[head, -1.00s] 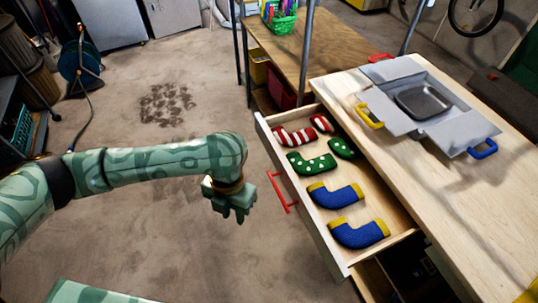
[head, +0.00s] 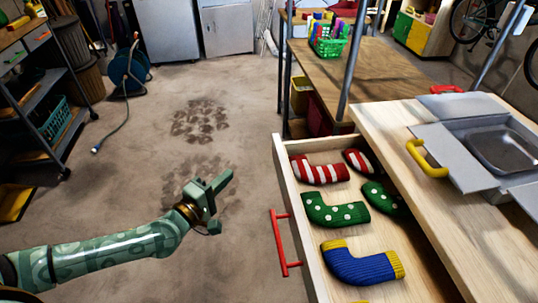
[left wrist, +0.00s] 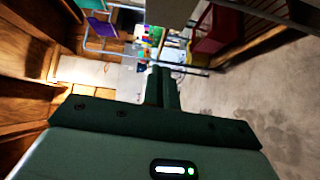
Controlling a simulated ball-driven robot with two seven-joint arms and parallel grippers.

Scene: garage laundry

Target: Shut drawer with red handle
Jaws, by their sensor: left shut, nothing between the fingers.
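The drawer (head: 285,168) stands pulled out from the wooden workbench at the right of the head view. Its red handle (head: 281,243) is on the front face, which faces left. Inside lie socks: red-and-white striped (head: 318,171), green with white dots (head: 333,210), and blue with yellow ends (head: 358,265). My left gripper (head: 222,185) is shut and empty, left of the drawer front and apart from the handle. Its shut fingers (left wrist: 162,86) also show in the left wrist view. My right gripper is not in view.
A wooden table (head: 390,75) with a green basket (head: 328,46) stands behind. A shelf rack (head: 40,90) and hose reel (head: 127,72) stand left. Open concrete floor lies between.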

